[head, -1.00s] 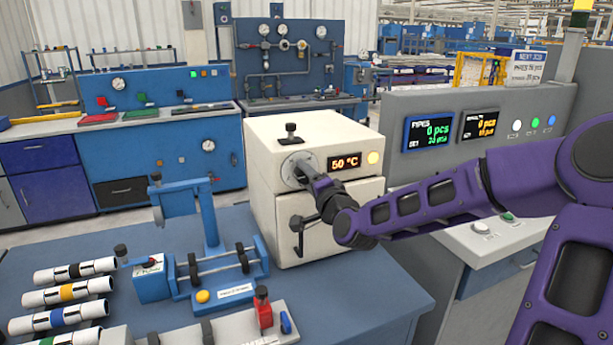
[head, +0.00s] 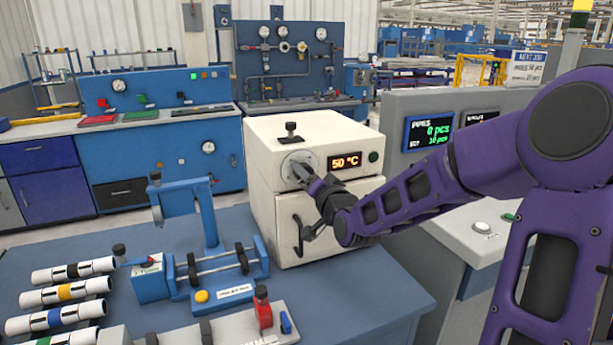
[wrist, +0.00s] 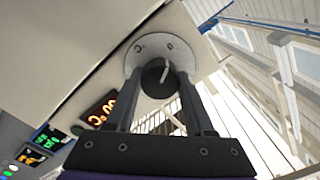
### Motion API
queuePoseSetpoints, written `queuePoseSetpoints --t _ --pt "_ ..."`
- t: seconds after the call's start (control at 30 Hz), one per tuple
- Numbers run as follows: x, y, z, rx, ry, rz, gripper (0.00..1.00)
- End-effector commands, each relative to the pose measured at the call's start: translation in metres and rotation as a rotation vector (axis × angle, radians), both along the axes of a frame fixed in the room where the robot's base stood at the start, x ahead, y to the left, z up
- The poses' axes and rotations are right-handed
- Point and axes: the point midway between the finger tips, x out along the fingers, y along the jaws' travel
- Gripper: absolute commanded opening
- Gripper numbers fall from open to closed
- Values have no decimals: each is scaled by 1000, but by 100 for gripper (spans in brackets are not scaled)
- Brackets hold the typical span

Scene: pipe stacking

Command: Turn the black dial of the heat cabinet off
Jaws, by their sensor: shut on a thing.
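The cream heat cabinet (head: 270,150) stands on the blue table, its orange display (head: 345,162) reading 50 °C. The round lamp (head: 373,156) right of the display is dark green. My gripper (head: 300,170) reaches the round grey dial plate (head: 288,163) on the cabinet's front. In the wrist view the black dial (wrist: 154,78) with a pale pointer line sits between my two fingers, which are shut on it. In the head view my fingers mostly hide the dial.
A black lever handle (head: 300,232) is on the cabinet's lower door, below my gripper. A blue roller fixture (head: 205,240) and several banded white pipes (head: 75,270) lie to the left. A grey console (head: 420,105) stands close on the right.

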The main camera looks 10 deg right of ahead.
Motion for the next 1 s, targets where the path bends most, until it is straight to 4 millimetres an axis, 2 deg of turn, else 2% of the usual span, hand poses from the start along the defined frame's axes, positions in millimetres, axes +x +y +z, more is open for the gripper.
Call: queuePoseSetpoints --t 0.3,0.33,0.5,1.0 --pt "1 0 3 -5 -9 -1 0" --pt "1 0 3 -5 -9 -1 55" --pt "1 0 2 -4 -6 -1 83" --pt "2 1 0 -3 -2 0 83"
